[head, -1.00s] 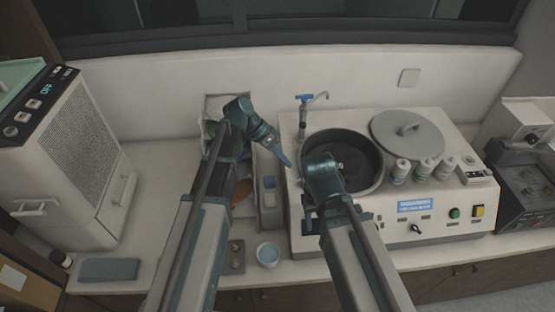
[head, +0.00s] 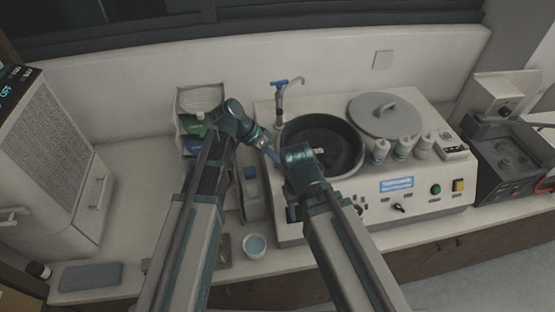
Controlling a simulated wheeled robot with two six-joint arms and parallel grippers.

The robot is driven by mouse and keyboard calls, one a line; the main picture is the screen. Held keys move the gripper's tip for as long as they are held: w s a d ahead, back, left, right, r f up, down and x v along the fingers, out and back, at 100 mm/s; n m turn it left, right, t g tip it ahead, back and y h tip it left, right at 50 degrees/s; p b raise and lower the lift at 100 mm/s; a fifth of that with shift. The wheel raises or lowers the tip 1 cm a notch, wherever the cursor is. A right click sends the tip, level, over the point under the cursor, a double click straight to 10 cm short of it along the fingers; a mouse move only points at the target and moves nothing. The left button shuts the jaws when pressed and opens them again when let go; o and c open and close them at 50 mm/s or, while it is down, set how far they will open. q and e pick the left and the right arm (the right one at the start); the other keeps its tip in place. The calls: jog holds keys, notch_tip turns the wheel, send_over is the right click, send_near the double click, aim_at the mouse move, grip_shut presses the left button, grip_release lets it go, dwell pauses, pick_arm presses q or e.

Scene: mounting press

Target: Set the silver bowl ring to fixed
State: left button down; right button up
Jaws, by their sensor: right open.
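The mounting press has a dark round bowl (head: 345,135) in its top, and a thin rim runs around it. I cannot make out a separate silver ring or its setting. My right gripper (head: 318,151) is open over the near left part of the bowl, and its wrist hides that part of the rim. I cannot tell whether it touches anything. My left gripper (head: 276,158) points down and right at the bowl's left edge, close to my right wrist. Its jaw gap cannot be made out.
A tap (head: 283,88) stands behind the bowl. A round lid (head: 385,115) and several white bottles (head: 403,148) stand to its right. A small cup (head: 254,245) sits on the counter in front. Free counter lies at left (head: 140,220).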

pick_arm(q)
jog(key=s+d+n+t, duration=0.2)
jog(key=s+d+n, duration=0.1)
jog(key=s+d, duration=0.2)
jog(key=shift+n, duration=0.3)
jog(key=shift+d, duration=0.2)
pick_arm(e)
jog(key=shift+a, duration=0.1)
pick_arm(q)
jog(key=shift+r, duration=0.1)
jog(key=shift+a+r+p, duration=0.1)
jog(key=shift+r+p, duration=0.2)
jog(key=shift+p, duration=0.05)
jog(key=p+v, duration=1)
jog(key=v, duration=0.3)
jog(key=shift+s, duration=0.25)
pick_arm(e)
notch_tip(320, 180, up, 11)
pick_arm(q)
jog(key=shift+a+t, duration=0.15)
jog(key=shift+t, duration=0.15)
pick_arm(e)
jog(key=shift+s, duration=0.1)
